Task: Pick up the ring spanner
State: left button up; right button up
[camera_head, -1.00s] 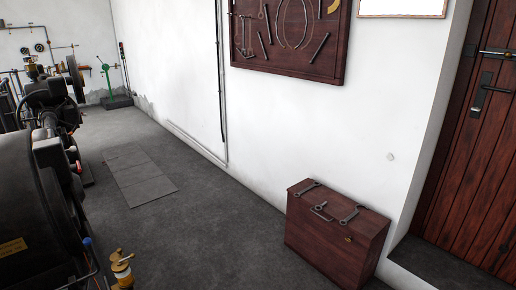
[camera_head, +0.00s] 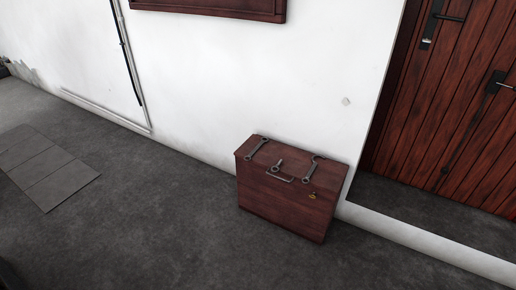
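Several metal tools lie on the flat top of a dark red wooden case (camera_head: 290,205) on the floor by the white wall. A grey spanner (camera_head: 257,148) lies near the left end of the top. A second spanner (camera_head: 312,170) lies near the right end; its far end looks open and its near end looks like a ring. A small metal piece (camera_head: 277,163) lies between them, close to the case's handle (camera_head: 279,178). Which tool is the ring spanner I cannot tell for sure at this size. Neither of my grippers is in view.
The dark grey floor (camera_head: 150,225) in front of the case is clear. A flat panel (camera_head: 45,170) lies on the floor at left. A raised threshold (camera_head: 430,240) and a wooden door (camera_head: 450,110) are at right. A dark board (camera_head: 215,8) hangs above.

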aim_at(259, 146)
jog(key=i, duration=0.2)
jog(key=i+j+z, duration=0.3)
jog(key=i, duration=0.45)
jog(key=i+j+z, duration=0.3)
jog(key=i+j, duration=0.45)
